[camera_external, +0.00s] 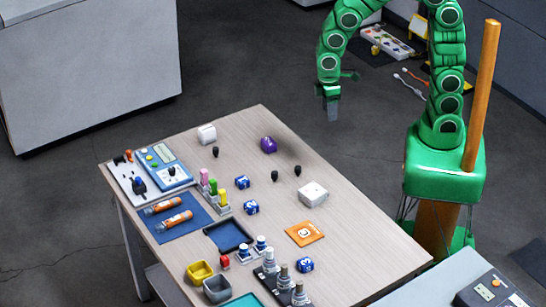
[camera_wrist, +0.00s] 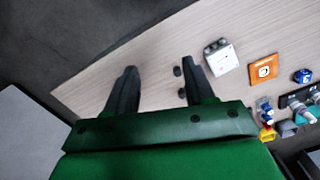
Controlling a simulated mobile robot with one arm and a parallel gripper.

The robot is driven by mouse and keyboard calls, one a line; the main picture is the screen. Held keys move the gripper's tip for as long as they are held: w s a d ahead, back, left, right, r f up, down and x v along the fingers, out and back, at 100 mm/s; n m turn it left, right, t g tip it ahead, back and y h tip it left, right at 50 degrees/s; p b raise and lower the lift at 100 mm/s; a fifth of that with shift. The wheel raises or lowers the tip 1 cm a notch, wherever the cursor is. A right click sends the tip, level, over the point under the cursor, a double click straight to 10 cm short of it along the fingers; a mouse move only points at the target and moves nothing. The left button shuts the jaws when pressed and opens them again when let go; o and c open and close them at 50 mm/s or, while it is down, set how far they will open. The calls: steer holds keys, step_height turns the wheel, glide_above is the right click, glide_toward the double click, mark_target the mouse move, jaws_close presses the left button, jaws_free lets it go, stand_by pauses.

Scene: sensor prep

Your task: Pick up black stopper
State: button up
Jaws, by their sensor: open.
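Several small black stoppers stand on the wooden table. In the external view, two stand close together near the middle right, one black stopper (camera_external: 275,176) and a second black stopper (camera_external: 298,170). A third black stopper (camera_external: 215,152) stands farther left. My gripper (camera_external: 332,106) hangs beyond the table's right edge, well apart from them. In the wrist view my gripper (camera_wrist: 160,66) is open and empty, fingers spread. Two stoppers show there just left of the right finger, an upper stopper (camera_wrist: 178,71) and a lower stopper (camera_wrist: 182,93), which is beside the finger.
A white box (camera_external: 313,194) and an orange card (camera_external: 305,233) lie near the paired stoppers. Blue cubes (camera_external: 243,182), a dark blue tray (camera_external: 228,236) and a yellow bin (camera_external: 200,271) occupy the left and front.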

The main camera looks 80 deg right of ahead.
mark_target(298, 167)
steer(key=w+a+f+n, duration=0.1)
steer(key=w+a+f, duration=0.1)
steer(key=f, duration=0.2)
steer(key=w+a+f+n, duration=0.1)
steer(key=w+a+f, duration=0.2)
steer(key=f, duration=0.1)
steer(key=w+a+f+n, duration=0.1)
steer(key=w+a+f, duration=0.2)
steer(key=f, duration=0.1)
steer(key=shift+w+a+f+t, duration=0.1)
steer(key=shift+w+f+t, duration=0.2)
steer(key=shift+f, duration=1.45)
steer(key=shift+s+d+f, duration=0.1)
steer(key=shift+d+f, duration=0.05)
steer(key=shift+f, duration=1.2)
steer(key=shift+d+f, duration=0.15)
steer(key=shift+f, duration=1.15)
steer(key=shift+c, duration=0.2)
jaws_close()
